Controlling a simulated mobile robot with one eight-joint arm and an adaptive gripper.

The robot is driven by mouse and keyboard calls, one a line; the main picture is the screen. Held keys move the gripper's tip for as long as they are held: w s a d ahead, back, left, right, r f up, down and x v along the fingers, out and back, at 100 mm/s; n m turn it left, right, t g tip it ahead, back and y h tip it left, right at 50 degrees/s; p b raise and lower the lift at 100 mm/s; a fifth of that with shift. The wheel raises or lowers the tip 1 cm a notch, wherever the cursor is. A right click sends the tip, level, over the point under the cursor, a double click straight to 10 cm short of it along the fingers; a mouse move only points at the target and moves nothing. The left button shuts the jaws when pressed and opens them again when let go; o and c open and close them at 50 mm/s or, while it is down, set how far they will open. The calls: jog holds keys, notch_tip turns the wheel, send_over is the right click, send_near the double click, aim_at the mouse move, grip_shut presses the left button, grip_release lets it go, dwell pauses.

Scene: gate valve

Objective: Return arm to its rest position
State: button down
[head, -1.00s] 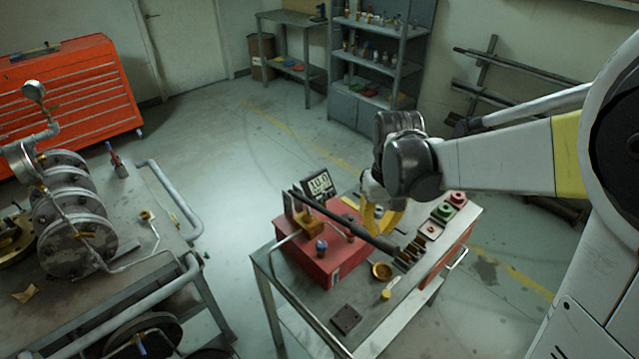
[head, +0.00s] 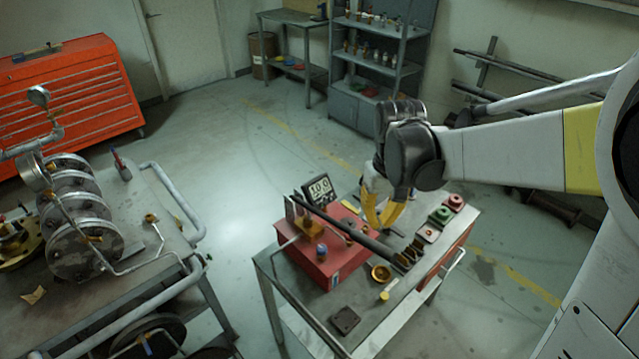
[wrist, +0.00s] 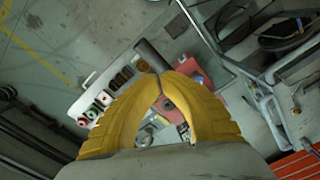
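My gripper (head: 378,229) hangs over the tool cart (head: 375,323), with its yellow fingers pointing down. In the wrist view its two curved fingers (wrist: 158,73) come together at the tips, and I see nothing held between them. A long dark bar (head: 335,221) lies across the cart, over the red box (head: 322,270). The bar (wrist: 150,55) passes close to the fingertips in the wrist view, but it appears to be below them. My arm reaches in from the right, bent at the wrist above the cart.
Green and red fittings (head: 440,215) and a brass ring (head: 381,273) sit on the cart. A bench with flanged pipework (head: 80,230) is at left. A shelf (head: 382,50) stands at the back. Floor between bench and cart is clear.

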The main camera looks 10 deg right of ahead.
jog(key=shift+s+f+t+b, duration=0.1)
jog(key=shift+s+t+b, duration=0.2)
jog(key=shift+s+b, duration=0.45)
jog(key=s+f+t+b, duration=0.2)
jog(key=s+t+b, duration=0.1)
jog(key=s+b, duration=0.2)
jog(key=s+f+m+t+b, duration=0.1)
jog(key=s+f+t+b, duration=0.2)
jog(key=s+b, duration=0.3)
jog(key=shift+f+t+b, duration=0.25)
jog(key=shift+t+b, duration=0.05)
jog(key=shift+b, duration=0.4)
jog(key=shift+s, duration=0.1)
